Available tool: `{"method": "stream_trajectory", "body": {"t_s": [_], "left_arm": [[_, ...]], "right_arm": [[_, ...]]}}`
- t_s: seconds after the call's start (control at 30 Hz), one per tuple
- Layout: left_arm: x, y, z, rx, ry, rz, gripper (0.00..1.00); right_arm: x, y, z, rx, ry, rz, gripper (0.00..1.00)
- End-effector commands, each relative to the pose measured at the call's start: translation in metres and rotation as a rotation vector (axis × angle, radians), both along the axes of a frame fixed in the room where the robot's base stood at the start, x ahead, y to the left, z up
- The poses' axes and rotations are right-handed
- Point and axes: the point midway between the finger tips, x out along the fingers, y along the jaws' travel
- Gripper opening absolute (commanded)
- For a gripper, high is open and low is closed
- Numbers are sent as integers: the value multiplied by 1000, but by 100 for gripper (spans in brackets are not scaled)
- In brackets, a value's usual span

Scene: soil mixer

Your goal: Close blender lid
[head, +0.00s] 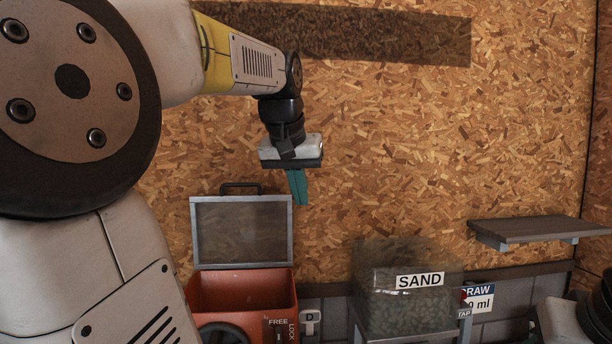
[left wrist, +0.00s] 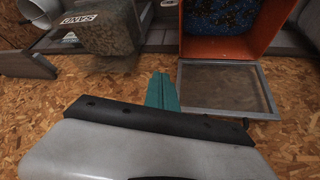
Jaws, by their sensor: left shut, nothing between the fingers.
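The blender is an orange-red box (head: 240,292) low in the head view, with its lid (head: 242,232) standing open and upright behind it. The lid has a grey frame, a see-through panel and a dark handle (head: 240,186) on its top edge. My left gripper (head: 298,188) is shut and empty, its teal fingers pointing down, above and right of the lid and apart from it. In the left wrist view the fingers (left wrist: 161,92) show beside the lid (left wrist: 222,88), and the blender box (left wrist: 265,45) has dark, blue-speckled contents. My right gripper is not in view.
A see-through container labelled SAND (head: 405,290) stands right of the blender. A grey wall shelf (head: 537,229) is at the far right. The chipboard wall (head: 400,150) is behind everything. The space between my left gripper and the sand container is free.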

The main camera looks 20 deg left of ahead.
Motion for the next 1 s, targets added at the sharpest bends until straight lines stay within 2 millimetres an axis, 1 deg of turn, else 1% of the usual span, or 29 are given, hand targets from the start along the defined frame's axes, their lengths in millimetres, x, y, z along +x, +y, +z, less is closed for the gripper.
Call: {"method": "stream_trajectory", "body": {"t_s": [0.03,0.1,0.17,0.2,0.3,0.4,0.53,0.67,0.77,1.0], "left_arm": [[15,17,15,7,3,36,0],[30,40,35,19,8,85,0],[42,60,50,26,13,128,0],[48,73,58,31,15,156,0],[60,103,76,37,20,223,0],[66,127,88,41,24,276,0],[69,147,97,42,28,323,0],[71,155,97,42,30,341,0],[75,159,89,42,32,344,0],[94,168,50,42,33,342,0]], "right_arm": [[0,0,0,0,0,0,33],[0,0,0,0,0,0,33],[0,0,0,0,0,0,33],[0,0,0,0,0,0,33],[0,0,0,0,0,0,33],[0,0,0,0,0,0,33],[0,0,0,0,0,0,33],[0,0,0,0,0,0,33],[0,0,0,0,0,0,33],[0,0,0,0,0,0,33]]}}
